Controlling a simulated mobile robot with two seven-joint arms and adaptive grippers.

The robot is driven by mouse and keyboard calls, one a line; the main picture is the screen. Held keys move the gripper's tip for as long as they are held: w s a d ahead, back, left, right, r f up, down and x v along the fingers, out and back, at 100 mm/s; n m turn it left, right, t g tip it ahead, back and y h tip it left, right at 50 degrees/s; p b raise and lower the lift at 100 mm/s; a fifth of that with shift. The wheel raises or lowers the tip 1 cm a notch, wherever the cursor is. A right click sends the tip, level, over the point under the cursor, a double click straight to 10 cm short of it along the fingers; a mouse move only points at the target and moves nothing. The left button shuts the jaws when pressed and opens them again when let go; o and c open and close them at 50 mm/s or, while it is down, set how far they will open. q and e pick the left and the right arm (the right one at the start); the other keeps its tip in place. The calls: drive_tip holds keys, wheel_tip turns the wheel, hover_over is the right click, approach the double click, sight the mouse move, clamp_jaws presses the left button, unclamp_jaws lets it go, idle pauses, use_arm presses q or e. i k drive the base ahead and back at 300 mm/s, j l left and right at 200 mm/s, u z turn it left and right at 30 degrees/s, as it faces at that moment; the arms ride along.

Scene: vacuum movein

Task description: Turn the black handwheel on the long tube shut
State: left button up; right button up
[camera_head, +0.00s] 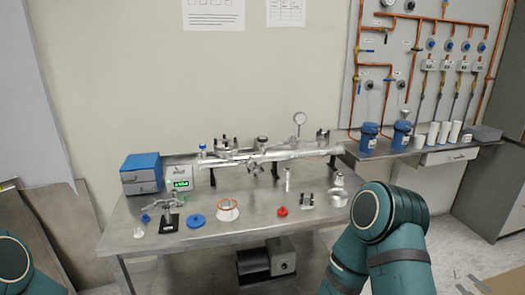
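A long silvery tube (310,153) runs across the back of the metal workbench, with clamps and fittings along it. A dark handwheel-like part (255,168) shows at the front of the tube near its middle. It is too small to tell how far it is turned. Neither gripper shows in the head view. Only teal links of my own arms show, at the lower left corner and the lower right, apart from the tube.
The metal workbench (255,230) holds a blue box (141,162), a green-lit display (179,184), a small stand (169,218), a blue disc (196,220), a white ring-topped piece (228,211) and a red knob (282,211).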

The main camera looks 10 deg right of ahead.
sight(261, 139)
drive_tip(key=i+z, duration=0.1)
drive_tip(key=z, duration=0.95)
drive_tip(key=i+j+z, duration=0.15)
drive_tip(key=j+z, duration=0.3)
drive_tip(key=i+j+z, duration=0.1)
drive_tip(key=j+z, duration=0.3)
